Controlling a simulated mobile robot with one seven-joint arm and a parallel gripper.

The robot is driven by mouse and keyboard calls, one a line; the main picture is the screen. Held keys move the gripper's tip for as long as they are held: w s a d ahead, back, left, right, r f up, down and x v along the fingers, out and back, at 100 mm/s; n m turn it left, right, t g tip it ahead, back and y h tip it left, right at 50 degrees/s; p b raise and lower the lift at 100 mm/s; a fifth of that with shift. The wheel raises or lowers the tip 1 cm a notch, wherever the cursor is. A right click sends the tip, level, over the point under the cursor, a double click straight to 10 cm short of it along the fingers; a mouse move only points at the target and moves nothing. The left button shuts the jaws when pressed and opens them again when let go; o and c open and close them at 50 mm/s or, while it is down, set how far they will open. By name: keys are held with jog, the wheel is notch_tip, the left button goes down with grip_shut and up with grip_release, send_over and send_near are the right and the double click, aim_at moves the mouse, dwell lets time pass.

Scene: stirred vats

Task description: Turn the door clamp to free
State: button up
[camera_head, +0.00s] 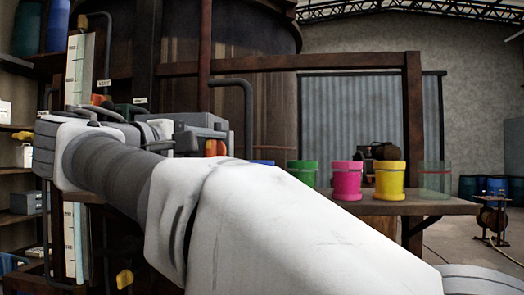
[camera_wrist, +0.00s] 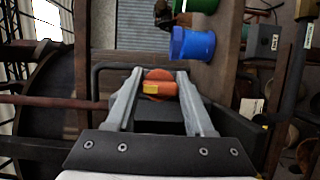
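An orange-red round part with a yellow block (camera_wrist: 159,86) shows between the fingers in the wrist view. It may be the door clamp, but no label there is readable. My gripper (camera_wrist: 159,73) is open, one finger on each side of it, with gaps visible and no clear contact. In the head view an orange part (camera_head: 212,147) sits at the front of a grey box (camera_head: 190,120), just right of my wrist; it is likely the same part. My arm hides much of this area, and the fingertips cannot be made out there.
A large brown vat (camera_head: 265,110) stands behind dark posts and pipes. A wooden bench (camera_head: 425,207) at right carries green, pink (camera_head: 346,181) and yellow (camera_head: 389,181) containers. A blue container (camera_wrist: 193,44) shows in the wrist view. Shelves (camera_head: 18,218) stand at the left.

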jog(key=o, duration=0.4)
jog(key=v, duration=1.7)
jog(key=shift+s, duration=0.2)
